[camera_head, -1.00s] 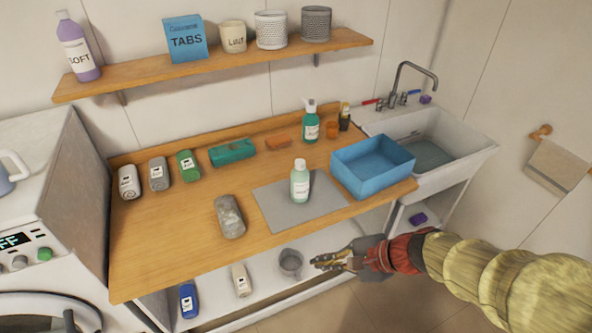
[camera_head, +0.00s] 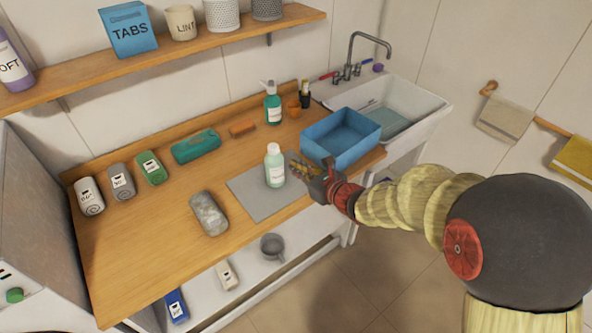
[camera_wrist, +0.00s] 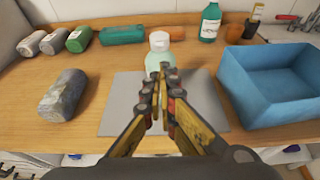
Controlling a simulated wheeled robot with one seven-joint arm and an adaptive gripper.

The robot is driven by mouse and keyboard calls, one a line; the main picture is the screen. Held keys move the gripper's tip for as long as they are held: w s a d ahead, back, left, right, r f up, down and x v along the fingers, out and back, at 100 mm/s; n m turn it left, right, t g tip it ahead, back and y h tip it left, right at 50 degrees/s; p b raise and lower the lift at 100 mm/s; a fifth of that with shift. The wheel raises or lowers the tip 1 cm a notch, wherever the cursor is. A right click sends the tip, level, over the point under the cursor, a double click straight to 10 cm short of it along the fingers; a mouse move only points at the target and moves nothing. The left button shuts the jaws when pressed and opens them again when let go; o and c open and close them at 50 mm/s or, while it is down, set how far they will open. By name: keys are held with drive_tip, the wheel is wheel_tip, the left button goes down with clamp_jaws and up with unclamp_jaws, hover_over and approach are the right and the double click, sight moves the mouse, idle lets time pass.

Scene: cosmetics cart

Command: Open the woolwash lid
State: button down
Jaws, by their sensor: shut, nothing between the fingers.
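The woolwash is most likely the pale green bottle with a white lid (camera_head: 273,165), standing upright on a grey mat (camera_head: 250,195) on the wooden counter. Its label is too small to read. The lid looks closed. The bottle also shows in the wrist view (camera_wrist: 160,50), straight ahead beyond the fingertips, its lower part hidden by them. My gripper (camera_head: 298,166) is just right of the bottle in the head view, with its fingers pointing toward it. In the wrist view the fingers (camera_wrist: 163,78) are together with nothing between them. I cannot tell whether they touch the bottle.
A blue bin (camera_head: 342,138) stands close to the right of my gripper. A grey rolled towel (camera_head: 208,214) lies left of the mat. A green pump bottle (camera_head: 273,105) stands behind. The counter front between towel and mat is clear.

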sight(278, 159)
drive_tip(key=b+x, duration=0.1)
drive_tip(key=x, duration=0.6)
drive_tip(key=shift+f, duration=0.1)
drive_tip(key=shift+p, duration=0.3)
drive_tip(key=shift+d+r+p, duration=0.1)
drive_tip(key=shift+r+p, duration=0.15)
drive_tip(key=shift+p, duration=0.1)
drive_tip(key=shift+g+p, duration=0.3)
drive_tip(key=shift+p, duration=0.05)
